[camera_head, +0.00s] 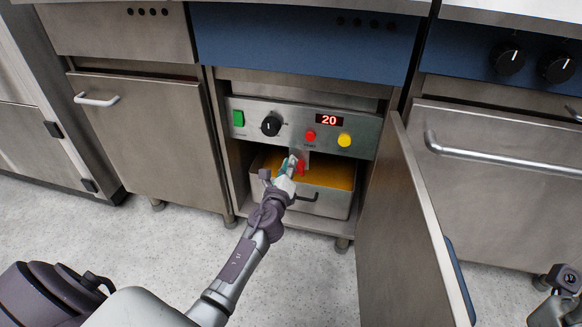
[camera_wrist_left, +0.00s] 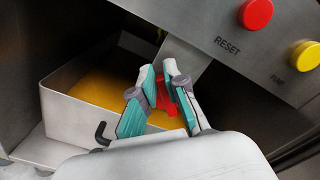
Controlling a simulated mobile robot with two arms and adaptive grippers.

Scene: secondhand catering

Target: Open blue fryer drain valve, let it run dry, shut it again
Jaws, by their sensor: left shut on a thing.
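The blue fryer (camera_head: 300,40) stands in the middle with its cabinet open. Its red drain valve handle (camera_head: 301,168) sits below the control panel, at the lower end of a metal piece; it also shows in the left wrist view (camera_wrist_left: 168,103). My left gripper (camera_head: 291,163) is shut on this red handle, its teal-padded fingers (camera_wrist_left: 160,82) on either side of it. A steel pan (camera_head: 325,204) with orange-yellow oil (camera_head: 334,172) stands below the valve. The fingers hide part of the handle, and I cannot tell whether oil is flowing.
The control panel (camera_head: 270,108) carries a green switch, a black knob, red and yellow buttons and a display reading 20 (camera_head: 329,120). The open cabinet door (camera_head: 410,235) juts out on the right. A dark handle (camera_head: 307,197) sticks out from the pan. The floor in front is clear.

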